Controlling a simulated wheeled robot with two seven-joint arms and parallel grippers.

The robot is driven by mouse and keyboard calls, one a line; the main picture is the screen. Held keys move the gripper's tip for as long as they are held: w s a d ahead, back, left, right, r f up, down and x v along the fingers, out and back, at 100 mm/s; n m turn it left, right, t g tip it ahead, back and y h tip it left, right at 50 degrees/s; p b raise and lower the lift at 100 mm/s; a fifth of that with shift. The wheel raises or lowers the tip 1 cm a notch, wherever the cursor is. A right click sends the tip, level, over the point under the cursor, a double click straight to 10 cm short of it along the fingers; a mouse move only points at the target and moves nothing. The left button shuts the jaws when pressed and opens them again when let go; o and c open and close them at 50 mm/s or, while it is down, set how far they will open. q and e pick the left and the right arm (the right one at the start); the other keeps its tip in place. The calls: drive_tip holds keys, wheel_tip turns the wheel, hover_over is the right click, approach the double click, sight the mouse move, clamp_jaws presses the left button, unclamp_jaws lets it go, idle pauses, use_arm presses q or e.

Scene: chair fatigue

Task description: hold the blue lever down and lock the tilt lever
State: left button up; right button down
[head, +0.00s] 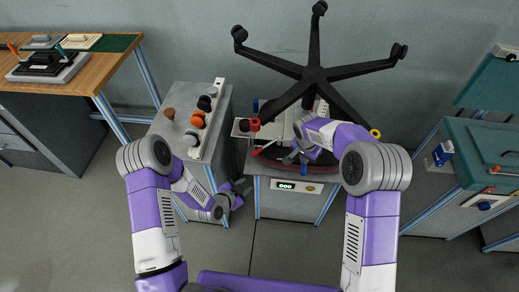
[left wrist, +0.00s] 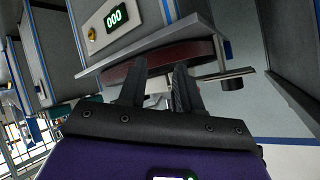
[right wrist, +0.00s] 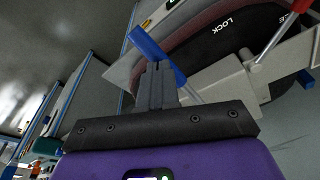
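The blue lever (right wrist: 155,50) has a blue grip on a metal shaft in the right wrist view. A small blue part also shows below my right gripper in the head view (head: 303,169). My right gripper (right wrist: 157,68) has its fingers together, overlapping the blue grip; whether they touch it I cannot tell.
The upturned black chair base (head: 315,74) stands over the test stand (head: 290,204), whose front has a small display. A grey cabinet (head: 222,110) with orange and black knobs stands left. A wooden bench (head: 100,70) is far left. Teal-topped equipment (head: 480,145) stands right. The front floor is open.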

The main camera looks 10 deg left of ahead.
sight(259, 149)
use_arm(q)
drive_tip(key=w+r+m+t+h, duration=0.2)
drive_tip(key=w+r+m+t, duration=0.2)
drive_tip(key=w+r+m, duration=0.15)
drive_tip(key=shift+m, duration=0.25)
drive_tip(key=x, duration=1.1)
drive_tip(key=shift+w+a+f, duration=0.15)
drive_tip(key=shift+w+a, duration=0.1)
drive_tip(key=shift+w, duration=0.1)
clamp_jaws()
